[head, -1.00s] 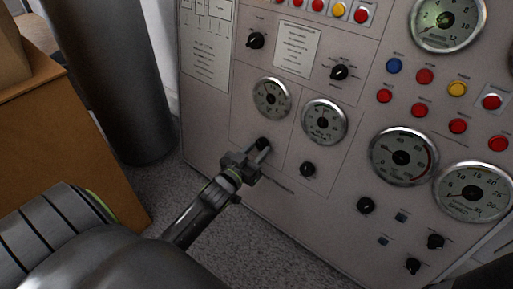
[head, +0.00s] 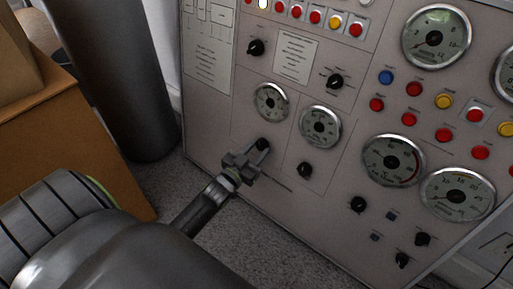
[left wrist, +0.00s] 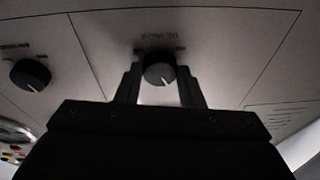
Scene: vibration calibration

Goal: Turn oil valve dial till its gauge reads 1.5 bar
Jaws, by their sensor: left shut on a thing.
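The oil valve dial (left wrist: 158,70) is a round black knob with a white pointer line, under a small label in the left wrist view. In the head view the dial (head: 263,144) shows at the fingertips, low on the panel. My left gripper (head: 257,152) is shut on it, with one finger on each side, as the left wrist view (left wrist: 158,82) shows. A round gauge (head: 271,102) with a metal rim sits just above the dial; its needle is too small to read. My right gripper is not in view.
The grey panel (head: 225,130) carries a second gauge (head: 320,127) with a black knob (head: 305,170) below it, larger gauges to the right, and several coloured buttons. A dark column (head: 120,80) and an orange-brown box (head: 90,140) stand at left.

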